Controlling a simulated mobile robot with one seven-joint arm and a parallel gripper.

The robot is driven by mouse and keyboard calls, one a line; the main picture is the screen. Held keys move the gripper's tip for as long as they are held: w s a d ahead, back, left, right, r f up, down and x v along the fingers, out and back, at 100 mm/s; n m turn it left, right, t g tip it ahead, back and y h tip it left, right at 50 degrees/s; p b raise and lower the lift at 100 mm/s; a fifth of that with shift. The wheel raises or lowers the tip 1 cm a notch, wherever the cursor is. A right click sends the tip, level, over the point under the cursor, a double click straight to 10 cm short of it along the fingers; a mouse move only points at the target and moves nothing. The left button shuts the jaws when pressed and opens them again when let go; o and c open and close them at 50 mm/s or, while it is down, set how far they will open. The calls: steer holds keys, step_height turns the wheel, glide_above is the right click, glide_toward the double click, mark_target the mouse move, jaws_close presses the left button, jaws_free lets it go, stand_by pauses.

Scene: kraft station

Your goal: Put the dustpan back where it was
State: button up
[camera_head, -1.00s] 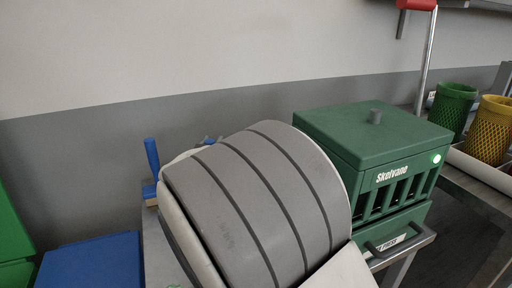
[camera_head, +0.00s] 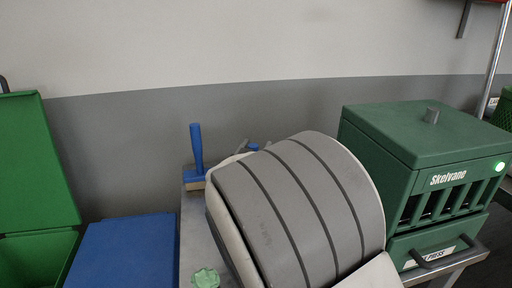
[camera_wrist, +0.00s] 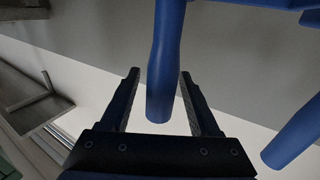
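In the wrist view my gripper (camera_wrist: 160,95) is open. A blue handle (camera_wrist: 167,60) hangs down between its fingers, with a visible gap on both sides. A second blue handle (camera_wrist: 292,135) is at the right, outside the fingers. Part of a blue body shows at the top right edge. I cannot tell for sure which handle is the dustpan's. In the head view a blue brush (camera_head: 197,150) with an upright handle and tan base stands near the wall. A small blue piece (camera_head: 254,147) shows beside it, mostly hidden by a large grey ribbed shape.
A blue lid or box (camera_head: 125,250) is at the left, beside an open green bin (camera_head: 35,165). A grey table surface (camera_head: 195,235) shows narrowly between.

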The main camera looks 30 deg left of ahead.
steer(key=shift+r, duration=0.25)
steer(key=p+v, duration=0.2)
steer(key=v, duration=1)
steer(key=shift+p, duration=0.4)
